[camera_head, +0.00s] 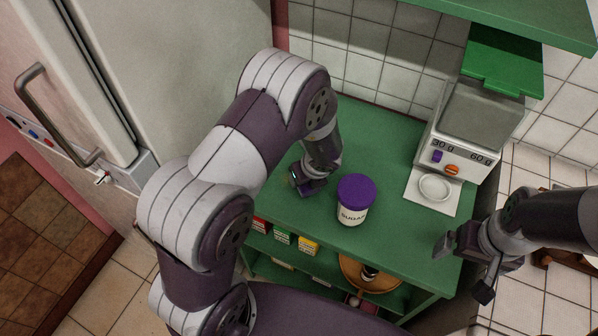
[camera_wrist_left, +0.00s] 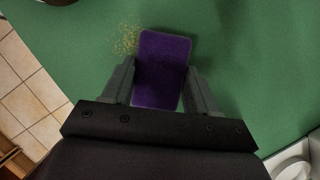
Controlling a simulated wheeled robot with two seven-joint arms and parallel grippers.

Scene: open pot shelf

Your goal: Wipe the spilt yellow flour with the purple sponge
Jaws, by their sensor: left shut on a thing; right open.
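The purple sponge (camera_wrist_left: 162,62) lies between the two fingers of my left gripper (camera_wrist_left: 162,82) in the left wrist view, and the fingers are shut on its sides. The spilt yellow flour (camera_wrist_left: 126,40) is a small patch of specks on the green tabletop, just left of the sponge's far end. In the head view my left gripper (camera_head: 308,182) is low over the green table, left of the sugar jar; I cannot make out the sponge or the flour there. My right gripper (camera_head: 466,266) is open and empty beyond the table's right edge.
A sugar jar (camera_head: 354,214) with a purple lid stands on the green table (camera_head: 390,235). Small boxes (camera_head: 282,236) and a round wooden item (camera_head: 378,277) sit on the shelf below. A fridge (camera_head: 190,70) stands left.

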